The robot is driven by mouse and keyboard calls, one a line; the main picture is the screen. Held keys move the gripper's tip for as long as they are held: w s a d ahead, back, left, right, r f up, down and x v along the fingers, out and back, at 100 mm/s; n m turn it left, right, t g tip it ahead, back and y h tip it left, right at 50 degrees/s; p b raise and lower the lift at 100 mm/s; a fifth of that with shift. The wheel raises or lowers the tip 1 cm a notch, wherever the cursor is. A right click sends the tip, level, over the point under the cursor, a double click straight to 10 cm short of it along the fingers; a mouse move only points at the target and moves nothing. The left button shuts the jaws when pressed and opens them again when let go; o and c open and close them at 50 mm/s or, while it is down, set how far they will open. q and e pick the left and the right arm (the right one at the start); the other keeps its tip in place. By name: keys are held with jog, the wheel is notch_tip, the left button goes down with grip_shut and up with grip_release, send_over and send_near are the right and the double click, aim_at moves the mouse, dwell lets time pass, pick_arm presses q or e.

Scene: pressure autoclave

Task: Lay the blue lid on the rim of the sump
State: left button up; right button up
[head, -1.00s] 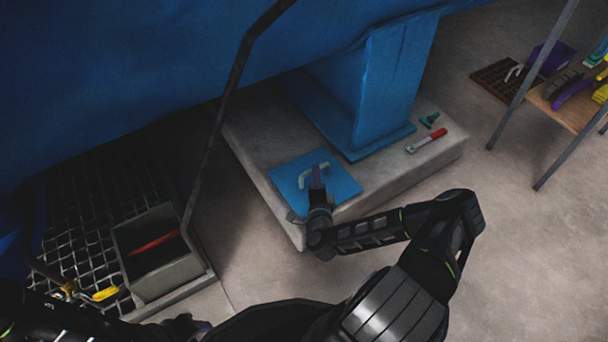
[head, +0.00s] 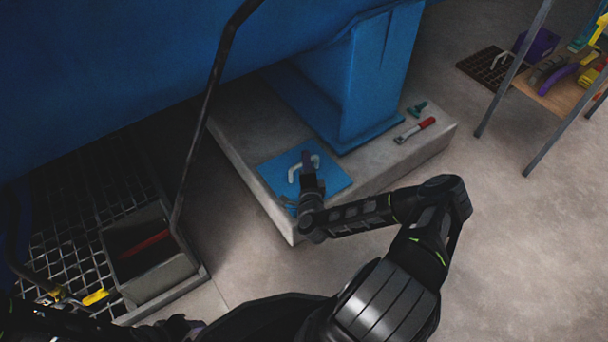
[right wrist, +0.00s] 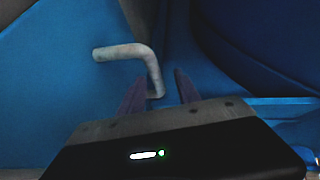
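The blue lid (head: 335,180), a flat square plate with a pale bent handle (head: 292,172), lies on the concrete plinth. My right gripper (head: 307,162) is at the handle. The sump (head: 188,282) is a grey open box at lower left, with a red item (head: 146,245) inside. My left arm is dark at the bottom left edge; its gripper's fingers cannot be made out.
A dark bent rail (head: 207,105) rises beside the sump. A metal grating (head: 75,220) and a yellow-handled item (head: 95,297) lie left of it. A red-handled tool (head: 415,130) and a green piece (head: 417,108) lie on the plinth (head: 430,148). Bare floor lies between plinth and sump.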

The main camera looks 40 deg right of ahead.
jog(key=b+x, duration=0.1)
jog(key=x, duration=0.2)
jog(key=b+x, duration=0.1)
jog(key=shift+w+d+f+b, duration=0.1)
jog(key=shift+d+f+b, duration=0.05)
jog(key=shift+f+b, duration=0.2)
jog(key=shift+w+d, duration=0.1)
jog(key=shift+w, duration=0.05)
jog(key=shift+r, duration=0.15)
grip_shut()
dwell(1.1)
jog(key=shift+w+r, duration=0.1)
